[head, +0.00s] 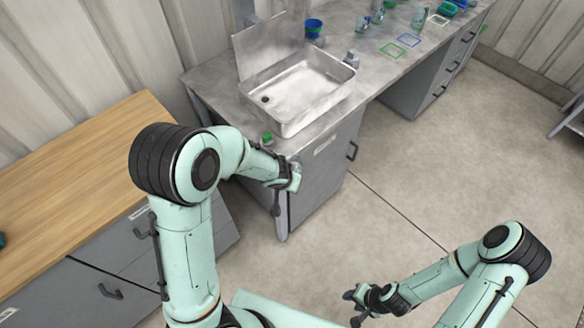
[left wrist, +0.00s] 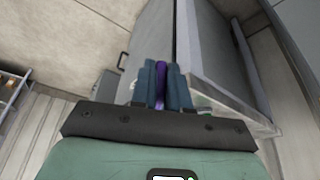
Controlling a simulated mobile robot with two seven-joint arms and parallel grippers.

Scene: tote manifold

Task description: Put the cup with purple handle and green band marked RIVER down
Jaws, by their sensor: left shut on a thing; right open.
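My left gripper (head: 294,178) is beside the front edge of the metal counter, below the sink. In the left wrist view its dark fingers (left wrist: 161,85) are shut on a narrow purple handle (left wrist: 160,82). The rest of that cup is mostly hidden, and I cannot read RIVER or make out a green band on it. My right gripper (head: 354,308) is open and empty over the floor at the lower middle.
A small green-topped item (head: 267,138) stands on the metal counter (head: 225,95) near the sink (head: 300,92). A blue container (head: 313,27) is behind the sink. Several glass vessels and outlined green (head: 392,50) and blue (head: 409,40) squares lie farther right. The wooden counter (head: 75,180) is largely clear.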

